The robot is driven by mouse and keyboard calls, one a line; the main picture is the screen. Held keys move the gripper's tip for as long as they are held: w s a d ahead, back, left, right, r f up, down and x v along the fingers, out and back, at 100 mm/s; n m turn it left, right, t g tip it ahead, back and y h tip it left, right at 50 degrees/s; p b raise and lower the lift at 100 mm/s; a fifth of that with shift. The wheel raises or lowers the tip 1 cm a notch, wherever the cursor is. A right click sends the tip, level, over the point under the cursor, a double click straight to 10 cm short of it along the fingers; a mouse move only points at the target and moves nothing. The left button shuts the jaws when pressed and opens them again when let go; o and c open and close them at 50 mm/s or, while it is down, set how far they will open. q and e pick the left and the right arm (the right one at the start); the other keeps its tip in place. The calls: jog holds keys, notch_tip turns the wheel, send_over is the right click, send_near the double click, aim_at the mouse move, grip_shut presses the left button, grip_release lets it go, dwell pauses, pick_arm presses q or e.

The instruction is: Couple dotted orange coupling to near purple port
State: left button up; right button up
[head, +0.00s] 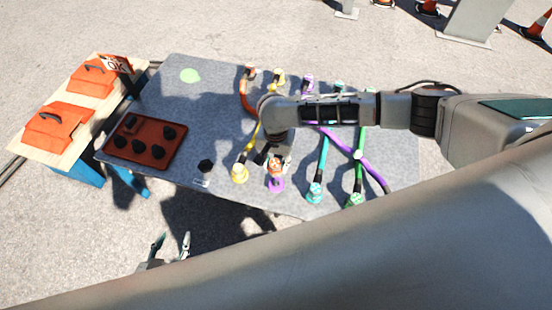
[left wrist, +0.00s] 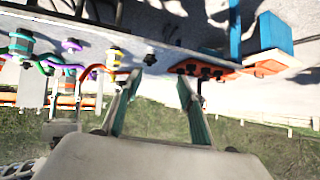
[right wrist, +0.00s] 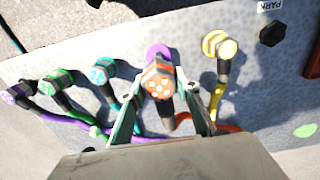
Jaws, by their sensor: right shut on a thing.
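The dotted orange coupling (right wrist: 159,84) is held between the fingers of my right gripper (right wrist: 160,92), its dotted face toward the wrist camera. In the head view the orange coupling (head: 275,165) is at the near table edge, just behind the near purple port (head: 277,185). In the right wrist view the purple port (right wrist: 157,52) is just beyond the coupling and partly hidden by it. I cannot tell whether they touch. My right gripper (head: 272,158) is largely covered by its arm in the head view. My left gripper (head: 172,243) is open and empty, off the near table edge.
A yellow coupling (head: 240,173) lies left of the purple port; cyan (head: 315,192) and green (head: 354,200) ones lie right. A black cap (head: 206,165) and a red-brown tray (head: 172,161) of black caps are further left. Orange cases (head: 58,126) stand on a side bench.

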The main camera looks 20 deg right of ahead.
aim_at(276, 181)
jog(key=shift+d+f, duration=0.1)
jog(key=shift+f, duration=0.15)
pick_arm(q)
notch_tip(276, 181, down, 7)
jog(key=a+b, duration=0.2)
jog(key=b, duration=0.7)
pick_arm(e)
jog(key=f, duration=0.7)
jog(key=shift+s+f, duration=0.2)
jog(key=shift+s, duration=0.05)
jog(key=shift+w+r+p, duration=0.1)
jog(key=shift+w+p, duration=0.1)
jog(key=shift+p, duration=0.1)
jog(key=shift+w, duration=0.1)
jog(key=shift+f, duration=0.6)
pick_arm(q)
jog(key=shift+w+d+r+p, duration=0.15)
jog(key=shift+w+r+p, duration=0.1)
jog(key=shift+r, duration=0.3)
jog(key=shift+w+d+r+p, duration=0.15)
jog(key=shift+w+r+p, duration=0.05)
jog(key=shift+r, duration=0.35)
jog(key=shift+w+d+r+p, duration=0.15)
jog(key=shift+w+r+p, duration=0.1)
jog(key=shift+r, duration=0.3)
